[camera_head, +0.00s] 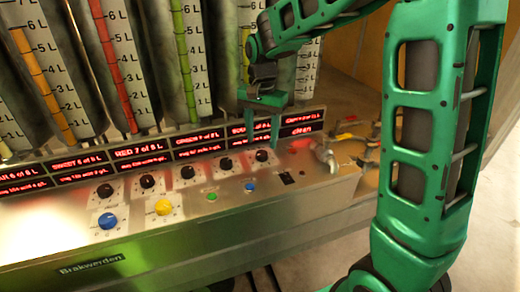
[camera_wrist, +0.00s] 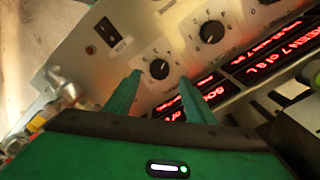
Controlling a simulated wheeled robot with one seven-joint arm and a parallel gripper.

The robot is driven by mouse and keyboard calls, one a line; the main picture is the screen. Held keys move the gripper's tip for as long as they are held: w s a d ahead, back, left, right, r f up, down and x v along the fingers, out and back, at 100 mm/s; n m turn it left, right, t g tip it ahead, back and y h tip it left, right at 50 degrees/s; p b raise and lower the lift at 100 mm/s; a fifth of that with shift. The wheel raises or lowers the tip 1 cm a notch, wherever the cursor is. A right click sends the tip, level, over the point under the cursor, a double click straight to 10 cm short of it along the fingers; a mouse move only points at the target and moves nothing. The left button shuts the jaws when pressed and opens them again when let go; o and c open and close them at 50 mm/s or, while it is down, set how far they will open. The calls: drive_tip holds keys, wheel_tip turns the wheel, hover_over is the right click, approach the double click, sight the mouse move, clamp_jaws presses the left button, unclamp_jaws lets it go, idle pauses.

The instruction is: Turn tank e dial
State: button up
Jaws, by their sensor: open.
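A row of several black dials runs along the sloped metal panel (camera_head: 130,250) in the head view. The rightmost black dial (camera_head: 262,156) sits below the red displays, with a pale scale plate around it; its letter is too small to read. In the wrist view this dial (camera_wrist: 159,69) lies just beyond and between my fingertips, and a neighbouring black dial (camera_wrist: 211,31) is to its right. My gripper (camera_head: 261,140) is open and empty, its two green fingers pointing down toward the rightmost dial. I see no clear contact with it.
Red text displays (camera_head: 140,158) line the panel's back, below tall level tubes (camera_head: 187,60). In front are a blue knob (camera_head: 107,220), a yellow knob (camera_head: 164,207), a green button (camera_head: 212,197) and a blue button (camera_head: 250,186). Metal valve fittings (camera_head: 325,155) stand at the right end.

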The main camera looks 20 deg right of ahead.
sight(262, 153)
drive_tip(key=shift+f, duration=2.45)
drive_tip(key=c, duration=1.1)
